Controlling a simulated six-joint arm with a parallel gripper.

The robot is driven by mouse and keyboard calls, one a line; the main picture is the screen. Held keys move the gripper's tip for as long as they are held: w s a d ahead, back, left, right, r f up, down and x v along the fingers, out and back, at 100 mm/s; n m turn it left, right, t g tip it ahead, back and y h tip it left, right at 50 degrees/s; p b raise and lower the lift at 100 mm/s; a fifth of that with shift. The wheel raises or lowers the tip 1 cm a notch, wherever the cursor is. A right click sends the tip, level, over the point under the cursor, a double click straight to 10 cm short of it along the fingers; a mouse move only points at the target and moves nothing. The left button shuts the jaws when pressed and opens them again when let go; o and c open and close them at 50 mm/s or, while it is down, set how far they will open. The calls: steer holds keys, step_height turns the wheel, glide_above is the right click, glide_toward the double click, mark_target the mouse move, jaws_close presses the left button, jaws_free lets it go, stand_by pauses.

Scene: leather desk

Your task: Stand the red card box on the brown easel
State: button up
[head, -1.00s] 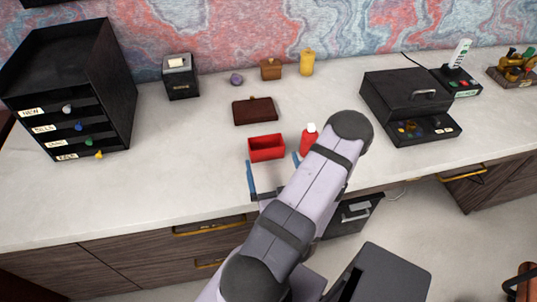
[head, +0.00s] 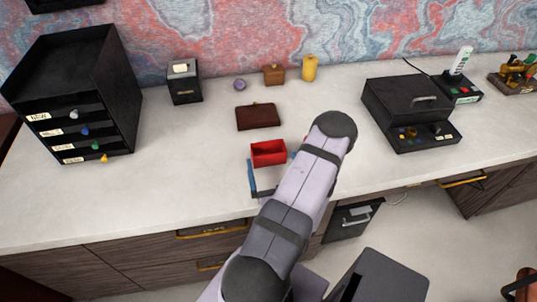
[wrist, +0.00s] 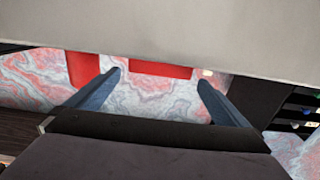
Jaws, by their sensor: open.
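The red card box (head: 268,154) is an open-topped box on the pale counter near its front edge. In the wrist view it shows as a red strip (wrist: 160,69) beyond my fingers. My gripper (head: 271,166) is open and empty, its blue fingers just in front of the box; in the wrist view (wrist: 159,80) the box lies between the fingertips' directions. I cannot tell whether they touch it. Behind the box, a dark brown slab (head: 258,117) may be the brown easel; its shape is unclear from above.
A black drawer stack (head: 75,95) stands left, a black dispenser (head: 184,83) behind. A brown pot (head: 274,75) and yellow cylinder (head: 309,68) stand near the wall. A red object (wrist: 83,68) stands beside the box in the wrist view.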

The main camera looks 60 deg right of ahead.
mark_target(270, 155)
steer(key=shift+f+p+x, duration=0.2)
steer(key=shift+p+x, duration=0.25)
steer(key=shift+x, duration=0.8)
steer(key=shift+f+p+x, duration=0.15)
steer(key=shift+p+x, duration=0.3)
steer(key=shift+x, duration=0.85)
steer(key=c, duration=1.2)
steer(key=shift+r, duration=0.15)
step_height(270, 155, up, 10)
